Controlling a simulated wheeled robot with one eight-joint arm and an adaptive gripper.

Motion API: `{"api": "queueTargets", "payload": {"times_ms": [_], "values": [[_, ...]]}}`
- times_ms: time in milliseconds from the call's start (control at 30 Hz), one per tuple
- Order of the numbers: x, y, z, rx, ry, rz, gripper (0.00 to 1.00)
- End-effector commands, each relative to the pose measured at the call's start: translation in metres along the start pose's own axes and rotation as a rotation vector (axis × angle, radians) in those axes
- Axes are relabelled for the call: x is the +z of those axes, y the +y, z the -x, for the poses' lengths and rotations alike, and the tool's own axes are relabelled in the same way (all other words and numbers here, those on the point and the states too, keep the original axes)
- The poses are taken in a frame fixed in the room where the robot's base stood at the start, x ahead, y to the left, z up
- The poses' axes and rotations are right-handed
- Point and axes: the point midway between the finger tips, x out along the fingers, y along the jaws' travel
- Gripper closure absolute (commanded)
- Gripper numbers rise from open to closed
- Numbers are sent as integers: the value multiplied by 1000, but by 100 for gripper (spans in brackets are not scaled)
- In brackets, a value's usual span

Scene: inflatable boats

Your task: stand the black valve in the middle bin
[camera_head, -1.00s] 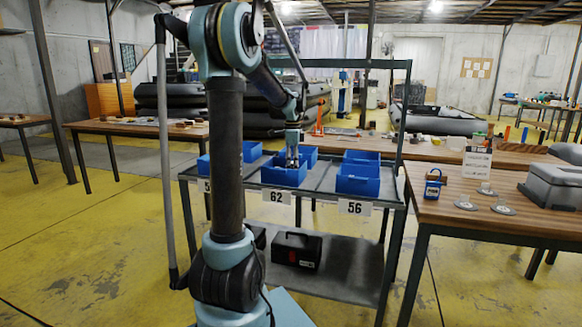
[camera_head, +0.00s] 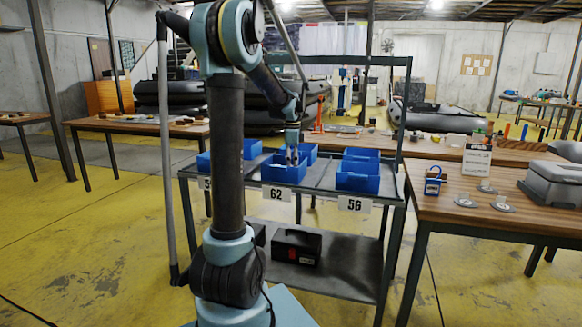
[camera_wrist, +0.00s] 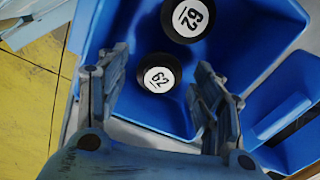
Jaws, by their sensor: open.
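The middle bin (camera_head: 284,174) is the blue one above the label 62 on the cart. My gripper (camera_head: 292,157) is over it with its fingertips at the bin's opening. In the wrist view my gripper (camera_wrist: 160,65) is open, one finger on each side of a black valve (camera_wrist: 158,78). The valves' lower parts are hidden.
A bin above label 56 (camera_head: 357,180) is to the right; another blue bin (camera_head: 204,163) is left, partly behind my arm. The cart's frame (camera_head: 408,110) rises around the bins. A wooden table (camera_head: 500,215) at right holds a grey case (camera_head: 556,182) and several discs.

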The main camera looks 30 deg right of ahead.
Motion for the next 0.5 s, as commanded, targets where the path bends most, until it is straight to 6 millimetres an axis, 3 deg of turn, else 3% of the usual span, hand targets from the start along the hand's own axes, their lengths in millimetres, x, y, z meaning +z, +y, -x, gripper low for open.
{"api": "queueTargets", "payload": {"times_ms": [167, 500], "values": [[0, 0, 11, 0, 0, 0, 39], [0, 0, 72, 0, 0, 0, 39]]}}
